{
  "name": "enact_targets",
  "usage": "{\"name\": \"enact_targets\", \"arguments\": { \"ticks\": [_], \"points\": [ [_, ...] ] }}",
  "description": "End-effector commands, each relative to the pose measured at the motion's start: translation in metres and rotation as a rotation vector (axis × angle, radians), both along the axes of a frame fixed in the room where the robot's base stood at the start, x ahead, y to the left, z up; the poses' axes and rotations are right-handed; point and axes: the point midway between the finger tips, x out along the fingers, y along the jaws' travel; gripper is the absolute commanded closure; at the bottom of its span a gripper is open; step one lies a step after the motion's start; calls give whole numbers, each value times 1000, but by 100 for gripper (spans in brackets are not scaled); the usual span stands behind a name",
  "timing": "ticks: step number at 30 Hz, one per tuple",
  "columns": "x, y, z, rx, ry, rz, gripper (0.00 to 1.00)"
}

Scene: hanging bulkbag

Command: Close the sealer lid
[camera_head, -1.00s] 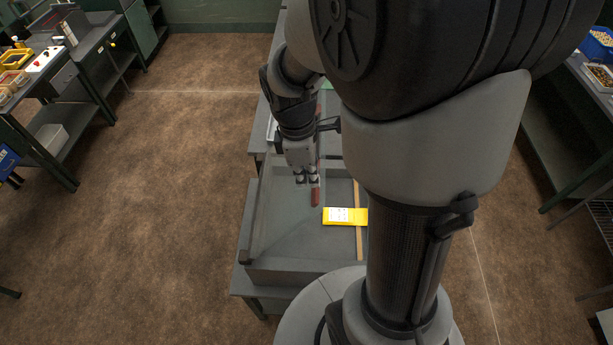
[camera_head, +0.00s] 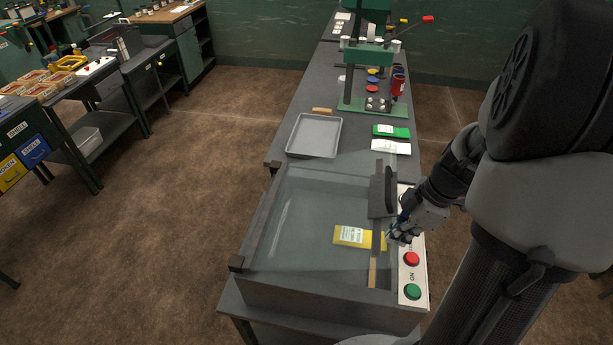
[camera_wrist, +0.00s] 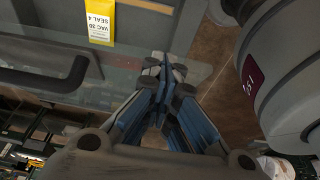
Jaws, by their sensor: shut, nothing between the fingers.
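The sealer (camera_head: 330,292) is a grey box with a clear lid (camera_head: 310,195) lying low over its chamber. I cannot tell whether the lid rests fully on the rim. A dark handle (camera_head: 383,192) shows at the lid's right side, and also in the wrist view (camera_wrist: 45,72). A yellow pouch (camera_head: 347,236) lies inside, seen through the lid; its label reads VAC 30 SEAL 4 in the wrist view (camera_wrist: 101,22). My gripper (camera_head: 398,236) is shut and empty at the sealer's right edge, beside the pouch's right end. Its fingertips (camera_wrist: 163,72) meet in the wrist view.
A control panel with a red button (camera_head: 412,259) and a green button (camera_head: 412,291) is close to my gripper. A grey tray (camera_head: 314,136), green packet (camera_head: 391,131) and white packet (camera_head: 391,147) lie behind the sealer. A green press (camera_head: 371,75) stands farther back. Open floor lies left.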

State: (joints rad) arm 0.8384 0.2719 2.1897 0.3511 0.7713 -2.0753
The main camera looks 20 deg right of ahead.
Motion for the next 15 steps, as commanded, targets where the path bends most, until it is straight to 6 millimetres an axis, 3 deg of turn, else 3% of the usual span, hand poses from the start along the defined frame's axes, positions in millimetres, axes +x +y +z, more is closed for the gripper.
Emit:
{"name": "enact_targets", "arguments": {
  "ticks": [1,3,15],
  "points": [
    [-4,-6,-25,-1,3,-3,100],
    [-8,-12,-43,-2,4,0,100],
    [-23,-33,-130,-2,4,3,100]
  ]
}}
